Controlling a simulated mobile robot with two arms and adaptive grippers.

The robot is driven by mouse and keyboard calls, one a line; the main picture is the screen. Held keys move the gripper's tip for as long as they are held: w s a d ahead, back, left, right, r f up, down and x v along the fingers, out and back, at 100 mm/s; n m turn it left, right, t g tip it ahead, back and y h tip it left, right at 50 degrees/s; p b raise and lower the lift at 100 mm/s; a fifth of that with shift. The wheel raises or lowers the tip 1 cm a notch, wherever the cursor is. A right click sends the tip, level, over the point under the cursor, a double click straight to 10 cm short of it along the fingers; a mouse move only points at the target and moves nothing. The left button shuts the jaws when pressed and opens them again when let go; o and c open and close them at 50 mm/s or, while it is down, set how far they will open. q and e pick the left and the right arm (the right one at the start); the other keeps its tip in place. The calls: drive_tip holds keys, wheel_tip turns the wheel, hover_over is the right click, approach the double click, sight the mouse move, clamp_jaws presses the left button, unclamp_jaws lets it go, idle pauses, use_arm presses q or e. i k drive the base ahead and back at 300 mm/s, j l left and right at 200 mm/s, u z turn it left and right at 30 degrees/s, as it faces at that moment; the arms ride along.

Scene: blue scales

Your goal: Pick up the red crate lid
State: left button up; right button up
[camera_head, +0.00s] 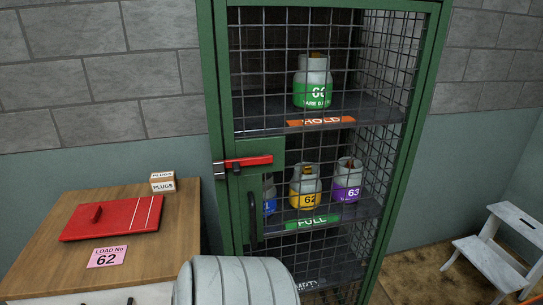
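The red crate lid (125,222) lies flat on the wooden top of a cabinet at the left in the head view. It has a dark red handle (97,214) near its left side and pale stripes near its right end. Nothing touches or covers it from above. Neither of my grippers shows in this view, so I cannot see whether they are open or shut.
The wooden top (180,228) also holds a small plugs box (162,182) and a pink load card (107,257). A green mesh cage (217,125) with several gas cylinders stands to the right, its red latch (248,162) facing front. A white step stool (490,255) is far right.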

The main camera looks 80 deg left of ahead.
sight(135, 216)
drive_tip(key=u, duration=3.55)
drive_tip(key=z, duration=3.55)
drive_tip(key=u, duration=3.35)
